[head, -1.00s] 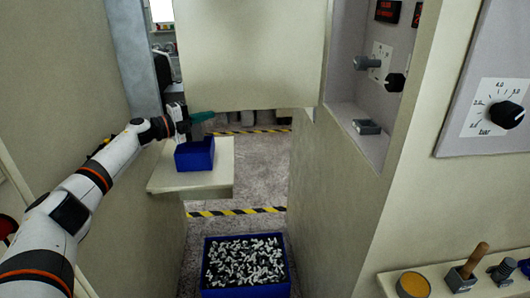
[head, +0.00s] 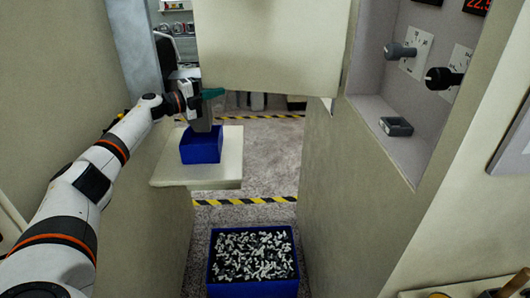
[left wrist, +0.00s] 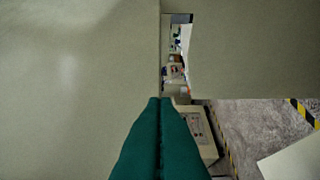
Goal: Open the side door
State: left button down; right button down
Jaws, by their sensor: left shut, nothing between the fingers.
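A large beige panel (head: 270,45), which looks like the side door, hangs at the top middle of the head view. In the left wrist view a flat beige panel (left wrist: 250,50) fills the upper right, with a narrow gap left of it that shows the room behind. My left gripper (head: 212,93) has teal fingers, shut and empty, near the panel's lower left corner in the head view. Its fingers (left wrist: 160,101) point at the gap in the left wrist view. I cannot tell whether they touch the panel. My right gripper is out of view.
A small blue box (head: 201,146) stands on a beige ledge (head: 228,172) below my left gripper. A blue crate (head: 252,289) of small pale and dark parts is on the floor. A wall with knobs (head: 438,78) is at right. Striped tape (head: 245,201) crosses the open floor.

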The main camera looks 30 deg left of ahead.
aim_at(225, 58)
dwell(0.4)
pick_arm(q)
notch_tip(225, 58, up, 10)
jog(key=shift+r, duration=0.1)
dwell(0.4)
